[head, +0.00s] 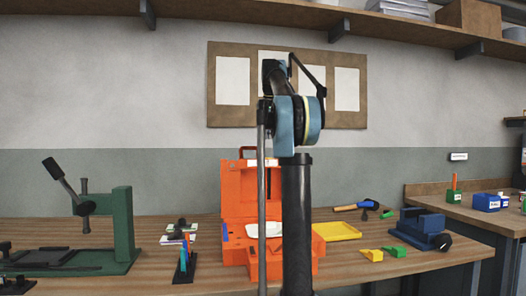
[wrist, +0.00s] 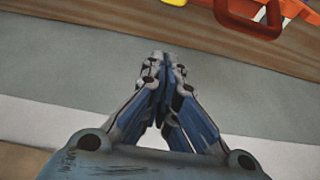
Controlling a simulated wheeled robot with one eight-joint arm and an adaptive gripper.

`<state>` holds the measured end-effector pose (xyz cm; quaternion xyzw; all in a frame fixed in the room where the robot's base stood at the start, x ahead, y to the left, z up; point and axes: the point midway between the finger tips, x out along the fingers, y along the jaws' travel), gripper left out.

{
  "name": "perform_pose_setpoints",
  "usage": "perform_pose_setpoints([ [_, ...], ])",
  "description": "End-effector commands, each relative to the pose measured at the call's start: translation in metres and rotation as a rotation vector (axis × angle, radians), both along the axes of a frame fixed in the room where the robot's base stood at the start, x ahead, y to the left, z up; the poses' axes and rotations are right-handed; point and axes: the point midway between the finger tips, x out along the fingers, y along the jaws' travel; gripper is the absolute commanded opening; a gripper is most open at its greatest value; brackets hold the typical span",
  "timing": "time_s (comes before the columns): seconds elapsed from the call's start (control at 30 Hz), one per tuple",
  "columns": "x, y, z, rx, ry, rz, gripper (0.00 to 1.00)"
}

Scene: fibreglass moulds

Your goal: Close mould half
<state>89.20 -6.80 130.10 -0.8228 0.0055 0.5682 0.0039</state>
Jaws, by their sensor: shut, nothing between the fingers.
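An orange hinged case (head: 238,205), which looks like the mould, stands open on the wooden bench. Its upper half is upright at the back, and a white piece (head: 250,230) lies in its lower half. My arm hides part of its middle and right side. In the wrist view, an orange part with a dark red loop handle (wrist: 248,27) shows at the top right edge; I cannot tell if it belongs to the case. My gripper (wrist: 160,62) is shut and empty, apart from the orange part. The head view does not clearly show the gripper.
A green lever press (head: 122,225) stands left on the bench (head: 205,275). Small tools (head: 184,255) stand between press and case. A yellow tray (head: 337,231), a blue vice (head: 420,225) and yellow wedges (head: 372,254) lie to the right. A shelf (head: 200,15) runs overhead.

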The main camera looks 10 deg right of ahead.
Motion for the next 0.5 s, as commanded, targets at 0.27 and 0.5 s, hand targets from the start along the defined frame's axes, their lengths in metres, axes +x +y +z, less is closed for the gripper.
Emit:
perform_pose_setpoints([
  [0.27, 0.012, 0.010, -0.030, 0.000, 0.000, 0.012, 0.00],
  [0.5, 0.026, 0.013, -0.068, -0.001, 0.000, 0.016, 0.00],
])
